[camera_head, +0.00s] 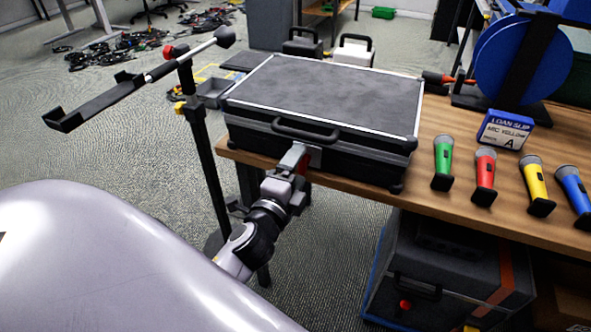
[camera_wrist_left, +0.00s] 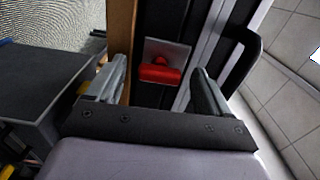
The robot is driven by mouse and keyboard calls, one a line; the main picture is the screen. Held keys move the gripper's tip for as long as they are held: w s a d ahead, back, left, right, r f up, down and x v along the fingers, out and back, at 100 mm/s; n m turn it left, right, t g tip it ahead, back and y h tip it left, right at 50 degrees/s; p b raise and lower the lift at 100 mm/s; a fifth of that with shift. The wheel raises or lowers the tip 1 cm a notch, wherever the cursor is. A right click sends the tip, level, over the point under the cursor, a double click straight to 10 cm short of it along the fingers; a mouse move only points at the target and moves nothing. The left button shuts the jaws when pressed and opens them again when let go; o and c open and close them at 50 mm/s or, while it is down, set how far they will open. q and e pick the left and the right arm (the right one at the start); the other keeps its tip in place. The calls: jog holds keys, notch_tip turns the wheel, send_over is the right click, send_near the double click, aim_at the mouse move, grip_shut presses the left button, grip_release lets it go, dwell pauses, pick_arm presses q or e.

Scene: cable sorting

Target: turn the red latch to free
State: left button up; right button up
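The red latch (camera_wrist_left: 160,73) sits on a metal plate (camera_wrist_left: 178,52) on the front of the dark case, in the left wrist view. In the head view, the case (camera_head: 320,95) lies closed on the wooden table, its front handle (camera_head: 305,133) just above the latch area. My left gripper (camera_head: 296,165) is at the case's front. In the left wrist view its fingers are open, one on each side of the latch, with a gap on both sides. The latch's depth between the fingers is hard to tell. My right gripper is not in view.
A black stand (camera_head: 200,135) rises left of the case. Another case (camera_head: 445,270) is under the table (camera_head: 345,190).

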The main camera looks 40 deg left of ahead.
pick_arm(q)
jog(key=b+v, duration=0.1)
jog(key=v, duration=0.6)
dwell(0.4)
dwell(0.4)
jog(key=s+d+f+n+g+h+p, duration=0.6)
jog(key=s+d+f+n+g+p, duration=0.1)
jog(key=f+n, duration=0.5)
jog(key=s+d+p, duration=0.1)
jog(key=s+p, duration=0.1)
jog(key=s, duration=0.1)
jog(key=shift+s+n, duration=0.3)
